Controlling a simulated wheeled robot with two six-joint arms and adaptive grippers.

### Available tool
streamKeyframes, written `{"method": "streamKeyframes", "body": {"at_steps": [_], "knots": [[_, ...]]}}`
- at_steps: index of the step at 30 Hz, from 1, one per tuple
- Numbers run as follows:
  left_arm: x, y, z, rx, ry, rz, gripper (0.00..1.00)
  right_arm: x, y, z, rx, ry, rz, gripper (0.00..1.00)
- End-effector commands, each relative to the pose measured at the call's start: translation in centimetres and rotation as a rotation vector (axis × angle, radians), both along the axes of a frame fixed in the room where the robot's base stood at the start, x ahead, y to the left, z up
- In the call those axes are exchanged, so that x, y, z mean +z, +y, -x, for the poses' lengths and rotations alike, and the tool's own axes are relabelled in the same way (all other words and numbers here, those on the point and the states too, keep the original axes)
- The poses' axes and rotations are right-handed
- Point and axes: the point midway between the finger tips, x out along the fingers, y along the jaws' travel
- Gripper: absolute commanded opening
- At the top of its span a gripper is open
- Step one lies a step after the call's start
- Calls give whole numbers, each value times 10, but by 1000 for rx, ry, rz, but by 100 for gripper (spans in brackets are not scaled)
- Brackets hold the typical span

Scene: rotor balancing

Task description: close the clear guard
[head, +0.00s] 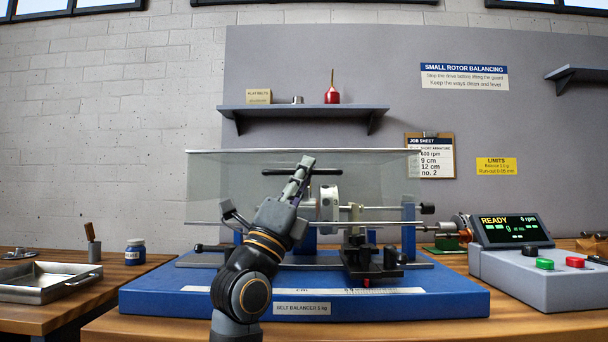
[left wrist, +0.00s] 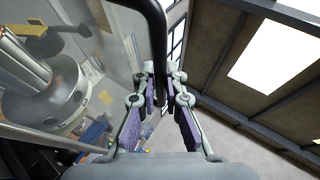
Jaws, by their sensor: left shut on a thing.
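The clear guard (head: 225,188) is a see-through panel with a pale top edge. In the head view it stands raised above the blue balancer base (head: 150,300), its lower edge near a long metal rod. Its black handle (head: 273,171) runs across the panel; the handle also shows large in the left wrist view (left wrist: 157,30). My left gripper (head: 305,165) is shut on this handle, with the fingers (left wrist: 161,80) around the black bar. My left arm hides part of the guard and base. My right gripper is not in view.
A white rotor disc (head: 328,203) sits on a shaft near my left gripper. A control box (head: 530,275) with a "READY" display stands at right. A metal tray (head: 45,282) and a blue jar (head: 135,253) are at left. A shelf (head: 300,111) hangs behind.

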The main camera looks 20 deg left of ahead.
Motion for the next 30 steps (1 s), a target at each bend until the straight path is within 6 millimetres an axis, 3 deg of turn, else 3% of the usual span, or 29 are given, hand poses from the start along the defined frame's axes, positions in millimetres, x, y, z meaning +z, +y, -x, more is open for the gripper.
{"method": "streamKeyframes", "body": {"at_steps": [4, 5, 10, 20, 23, 30], "knots": [[-5, -1, -2, -3, 10, -1, 0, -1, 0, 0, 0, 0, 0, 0], [-5, -1, -2, -4, 10, -2, 11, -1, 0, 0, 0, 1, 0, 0], [-4, -1, -2, -3, 7, -1, 34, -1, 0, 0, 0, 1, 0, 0], [-4, 0, 1, -1, 4, -1, 34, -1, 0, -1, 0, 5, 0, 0], [-14, 3, 8, 0, 5, -1, 34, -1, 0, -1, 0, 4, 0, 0], [-59, 16, 44, 2, 7, -4, 34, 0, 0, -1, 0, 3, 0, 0]]}}
